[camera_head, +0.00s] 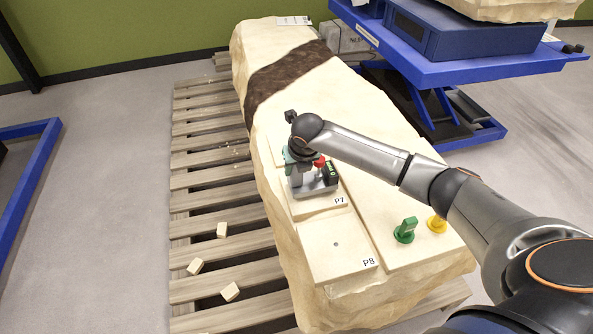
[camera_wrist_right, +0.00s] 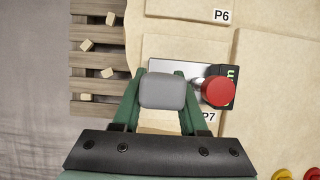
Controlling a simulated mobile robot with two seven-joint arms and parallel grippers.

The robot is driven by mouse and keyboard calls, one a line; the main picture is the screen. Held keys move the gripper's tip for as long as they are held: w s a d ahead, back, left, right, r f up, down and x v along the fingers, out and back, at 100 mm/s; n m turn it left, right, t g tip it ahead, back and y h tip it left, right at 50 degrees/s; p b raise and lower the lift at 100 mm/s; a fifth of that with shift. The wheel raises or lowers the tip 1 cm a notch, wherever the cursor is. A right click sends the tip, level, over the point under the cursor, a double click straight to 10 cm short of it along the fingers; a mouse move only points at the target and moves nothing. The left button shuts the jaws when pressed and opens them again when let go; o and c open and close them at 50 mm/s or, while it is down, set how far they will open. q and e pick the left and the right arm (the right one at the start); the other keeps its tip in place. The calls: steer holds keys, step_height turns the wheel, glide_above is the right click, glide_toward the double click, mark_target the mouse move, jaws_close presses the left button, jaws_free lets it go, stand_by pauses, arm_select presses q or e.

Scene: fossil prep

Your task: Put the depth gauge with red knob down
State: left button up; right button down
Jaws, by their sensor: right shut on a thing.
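The depth gauge with red knob (camera_head: 312,189) is at the panel marked P7 in the head view, its grey base level and on or just above the panel; I cannot tell whether it touches. In the wrist view its red knob (camera_wrist_right: 215,91) and grey grip (camera_wrist_right: 163,91) show, with the base (camera_wrist_right: 189,66) beyond. My right gripper (camera_head: 297,160) is shut on the gauge's grey grip; the green fingers (camera_wrist_right: 160,98) lie on both sides of it. The P7 panel (camera_head: 327,204) is partly hidden by the gauge. My left gripper is not in view.
Panel P8 (camera_head: 340,250) lies nearer on the rock slab (camera_head: 370,113). A green-handled piece (camera_head: 405,230) and a yellow one (camera_head: 437,224) stand to the right. Small blocks (camera_head: 230,291) lie on the wooden pallet (camera_head: 215,205). A blue lift table (camera_head: 450,68) stands behind right.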

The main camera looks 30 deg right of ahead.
steer(key=shift+w+f, duration=0.1)
steer(key=shift+f, duration=0.1)
steer(key=c, duration=0.8)
jaws_free()
steer(key=shift+f, duration=0.25)
steer(key=shift+c, duration=0.2)
steer(key=o, duration=0.4)
steer(key=shift+r, duration=0.15)
